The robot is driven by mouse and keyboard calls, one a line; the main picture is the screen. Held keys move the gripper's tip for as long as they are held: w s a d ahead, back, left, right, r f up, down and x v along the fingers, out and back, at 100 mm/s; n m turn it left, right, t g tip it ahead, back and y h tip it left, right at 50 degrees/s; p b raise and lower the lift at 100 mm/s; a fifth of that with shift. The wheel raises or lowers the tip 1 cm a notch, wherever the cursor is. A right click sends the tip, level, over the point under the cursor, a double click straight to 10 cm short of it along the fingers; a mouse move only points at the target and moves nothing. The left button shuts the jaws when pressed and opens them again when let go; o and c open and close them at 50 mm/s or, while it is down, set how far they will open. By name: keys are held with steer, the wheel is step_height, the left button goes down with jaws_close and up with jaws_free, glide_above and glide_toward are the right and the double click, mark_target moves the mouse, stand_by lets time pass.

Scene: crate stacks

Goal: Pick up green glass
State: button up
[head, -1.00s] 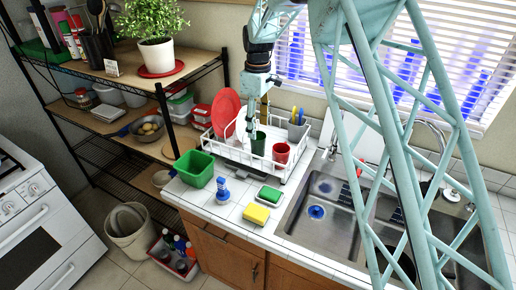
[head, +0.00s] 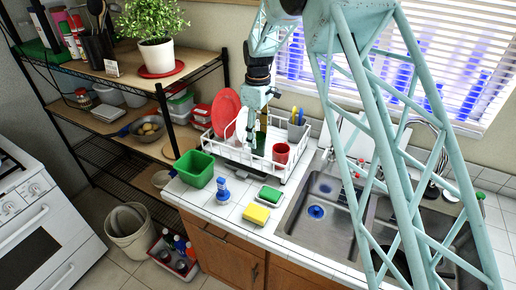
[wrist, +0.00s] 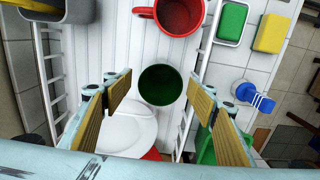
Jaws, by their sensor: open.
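The green glass (wrist: 161,84) stands upright in the white dish rack (wrist: 201,83), seen from above in the wrist view with its mouth toward the camera. In the head view the glass (head: 259,144) is partly hidden by my gripper. My gripper (wrist: 160,108) is open and empty. Its two padded fingers sit left and right of the glass in the wrist view, with the glass a little ahead of the fingertips. In the head view my gripper (head: 252,144) points down over the rack, beside the glass. I cannot tell whether they touch.
A red mug (head: 281,153) stands beside the glass. A red plate (head: 226,112) and a white plate (wrist: 124,134) are in the rack. A grey utensil holder (head: 298,131), a green tub (head: 195,169), a blue brush (head: 223,189) and a yellow sponge (head: 257,214) are around it.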

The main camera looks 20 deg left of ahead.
steer(key=shift+f, duration=1.6)
steer(key=c, duration=1.1)
